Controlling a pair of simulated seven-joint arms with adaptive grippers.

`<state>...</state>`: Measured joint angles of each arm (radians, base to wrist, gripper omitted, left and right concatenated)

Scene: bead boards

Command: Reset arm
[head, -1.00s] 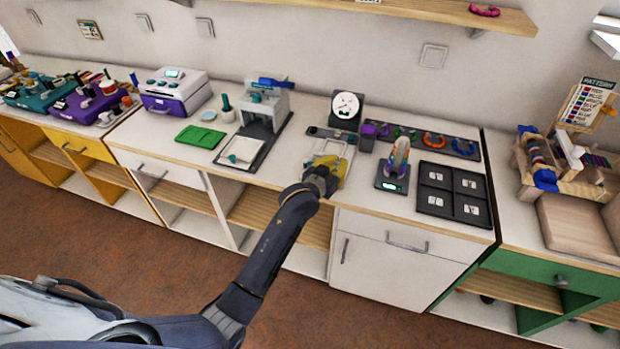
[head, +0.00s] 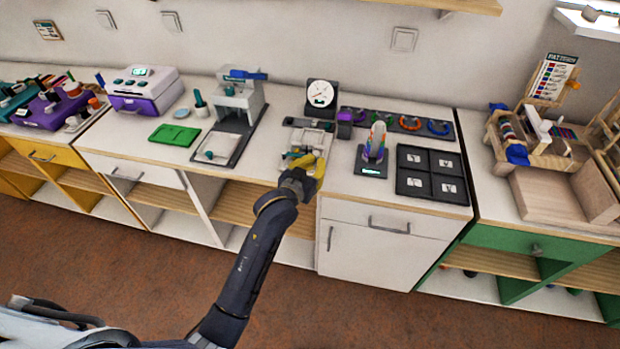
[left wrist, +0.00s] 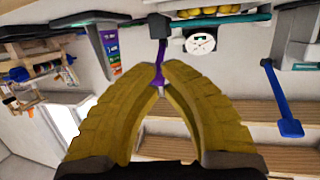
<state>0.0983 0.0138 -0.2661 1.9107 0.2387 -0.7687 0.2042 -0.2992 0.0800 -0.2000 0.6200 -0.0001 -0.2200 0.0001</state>
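My left gripper (head: 312,161) has yellow fingers and is over the front of the white counter (head: 335,183), beside a small pale fixture (head: 308,137). In the left wrist view the two fingers (left wrist: 162,76) lean together and their tips are close. A purple part shows between the tips there, and it seems to lie behind them. I cannot tell whether the fingers are fully shut. I see no object clearly held. My left arm reaches up from the lower part of the head view. My right gripper is in neither current view.
Left on the counter are a grey press (head: 242,92), a green pad (head: 175,135) and a purple-white machine (head: 145,88). Right are a dial (head: 320,94), a scale with a colourful object (head: 376,142) and a dark four-square tray (head: 432,190). A wooden loom (head: 540,140) stands farther right.

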